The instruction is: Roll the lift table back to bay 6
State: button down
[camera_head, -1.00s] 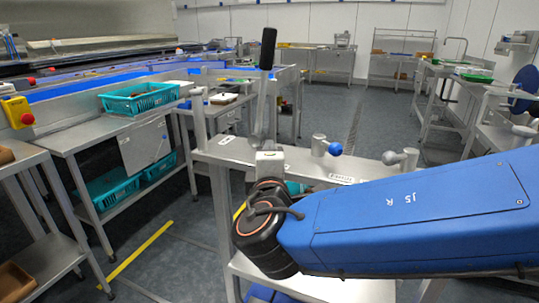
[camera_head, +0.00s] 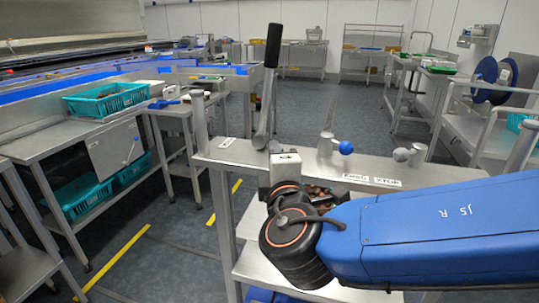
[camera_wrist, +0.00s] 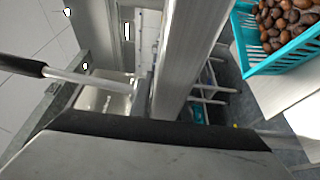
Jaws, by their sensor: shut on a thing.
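The lift table (camera_head: 236,150) is a steel frame directly in front of me, with a lower shelf (camera_head: 250,268). A tilted lever with a black grip (camera_head: 273,45) and a blue-knobbed fitting (camera_head: 346,147) stand on its top. Small labels lie on its top; their wording is hard to read. My gripper (camera_head: 287,165) is shut on the lift table's top rail, just below the lever. In the wrist view my gripper (camera_wrist: 155,130) is against a steel bar (camera_wrist: 185,50). The jaw contact is mostly hidden. No bay number is readable.
Steel benches with teal crates (camera_head: 107,100) stand at left by the blue conveyor (camera_head: 40,92). Yellow floor lines (camera_head: 120,258) run between the benches and the lift table. A rack with blue discs (camera_head: 487,70) stands at right. Grey floor is open ahead.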

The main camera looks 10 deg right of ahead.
jog(key=c, duration=1.6)
grip_release()
jog(key=shift+a, duration=0.1)
jog(key=shift+s, duration=8.65)
